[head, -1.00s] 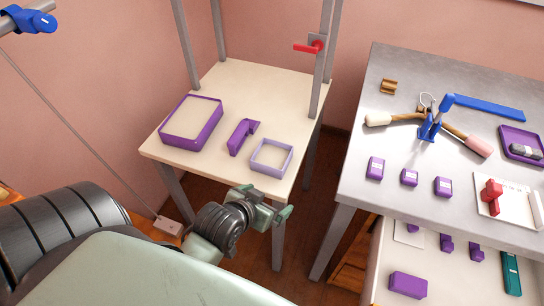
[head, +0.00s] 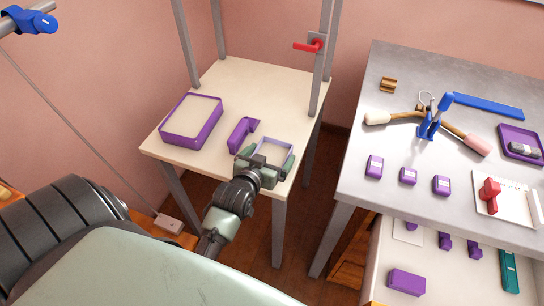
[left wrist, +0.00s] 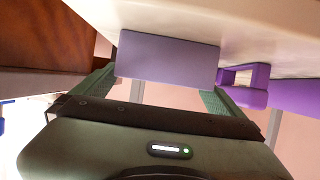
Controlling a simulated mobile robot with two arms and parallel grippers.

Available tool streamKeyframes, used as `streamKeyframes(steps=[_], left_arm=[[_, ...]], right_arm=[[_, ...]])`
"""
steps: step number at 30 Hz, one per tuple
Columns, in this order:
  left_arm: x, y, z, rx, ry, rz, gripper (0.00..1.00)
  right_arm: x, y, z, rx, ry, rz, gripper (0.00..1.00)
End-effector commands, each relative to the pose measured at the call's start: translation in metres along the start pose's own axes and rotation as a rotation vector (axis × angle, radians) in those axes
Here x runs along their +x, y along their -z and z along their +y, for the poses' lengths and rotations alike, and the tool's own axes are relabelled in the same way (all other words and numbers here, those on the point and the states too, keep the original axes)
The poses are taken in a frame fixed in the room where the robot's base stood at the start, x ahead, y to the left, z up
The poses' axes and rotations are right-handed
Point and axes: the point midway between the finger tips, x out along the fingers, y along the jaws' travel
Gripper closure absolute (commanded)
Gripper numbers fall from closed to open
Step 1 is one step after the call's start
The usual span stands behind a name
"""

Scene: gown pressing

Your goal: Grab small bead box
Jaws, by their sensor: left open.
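The small bead box is a light purple, square open-topped box (head: 274,149) near the front right corner of the cream side table. My left gripper (head: 264,164) is open at its near side, with one finger toward each side of the box. The gripper hides the box's near part in the head view. In the left wrist view, the box's lilac side wall (left wrist: 168,55) stands between the two spread fingers (left wrist: 158,92). I cannot tell whether the fingers touch it. My right gripper is not in view.
A purple holder (head: 241,134) stands just left of the box, and a larger purple tray (head: 190,140) lies farther left on the cream table (head: 250,85). A metal post rises at the table's right edge. A grey workbench (head: 385,215) with small purple boxes stands to the right.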

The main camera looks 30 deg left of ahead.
Motion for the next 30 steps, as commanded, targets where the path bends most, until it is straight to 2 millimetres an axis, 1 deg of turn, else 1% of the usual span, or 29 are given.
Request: streamKeyframes(steps=[6,9,13,19,20,21,23,24,25,30], left_arm=[[0.03,0.005,-0.003,0.001,0.0,0.001,0.0],[0.042,0.003,-0.003,0.001,0.0,0.0,0.0],[0.049,0.003,-0.003,0.001,0.0,0.001,0.0],[0.049,0.003,-0.003,0.001,-0.001,0.001,0.0],[0.049,0.003,-0.003,0.001,-0.001,0.0,0.06],[0.049,0.003,-0.003,0.001,-0.001,0.0,0.17],[0.049,0.003,-0.003,0.001,-0.001,0.0,0.33],[0.049,0.002,-0.003,0.001,-0.001,0.0,0.44],[0.049,0.002,-0.003,0.001,-0.001,0.0,0.53],[0.049,0.003,-0.003,0.001,-0.001,0.001,0.54]], right_arm=[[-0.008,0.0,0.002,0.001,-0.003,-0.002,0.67],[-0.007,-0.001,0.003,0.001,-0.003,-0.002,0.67],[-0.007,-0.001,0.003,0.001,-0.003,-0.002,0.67],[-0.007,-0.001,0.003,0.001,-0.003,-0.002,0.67],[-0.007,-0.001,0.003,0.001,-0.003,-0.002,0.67],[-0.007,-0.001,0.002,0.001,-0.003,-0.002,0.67],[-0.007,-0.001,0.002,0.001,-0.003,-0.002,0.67],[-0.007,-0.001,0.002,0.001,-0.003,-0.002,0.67],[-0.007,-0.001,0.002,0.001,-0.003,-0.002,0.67],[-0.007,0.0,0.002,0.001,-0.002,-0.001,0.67]])
